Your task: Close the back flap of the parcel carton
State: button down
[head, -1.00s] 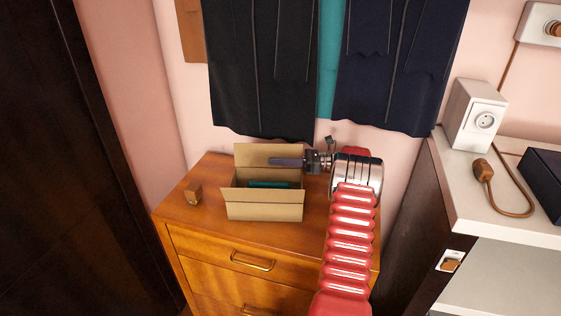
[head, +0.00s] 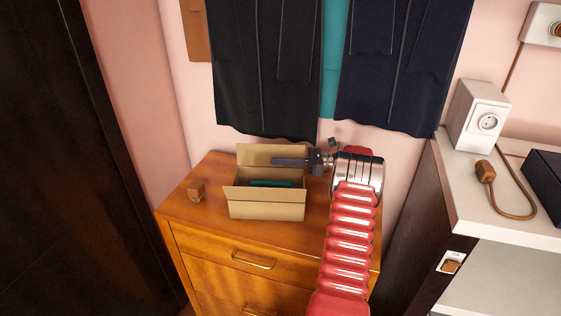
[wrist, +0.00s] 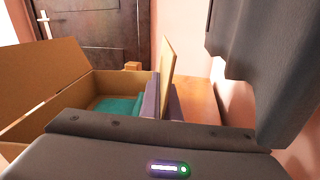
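The open parcel carton (head: 266,210) stands on the wooden chest. Its back flap (head: 262,152) stands up at the far side, and its front flap (head: 262,195) is folded outward. A teal thing (head: 270,184) lies inside. My gripper (head: 280,162) reaches in from the right, with a dark finger in front of the back flap. In the wrist view, the back flap (wrist: 169,65) rises at my gripper's fingers (wrist: 164,98), seemingly between them. The fingers are close together, and I cannot tell if they pinch it. The front flap (wrist: 40,80) leans outward at left.
A small wooden block (head: 197,191) sits on the chest (head: 185,217) left of the carton. Dark gowns (head: 265,75) hang close behind. A white counter (head: 465,205) with a socket box (head: 478,118) and brown cord is at right.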

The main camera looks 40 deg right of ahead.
jog(key=c, duration=2)
grip_release()
jog(key=shift+s, duration=0.1)
jog(key=v, duration=1.3)
jog(key=shift+s+d+f, duration=0.15)
jog(key=shift+s+d, duration=0.1)
jog(key=shift+d, duration=0.05)
jog(key=shift+c, duration=0.6)
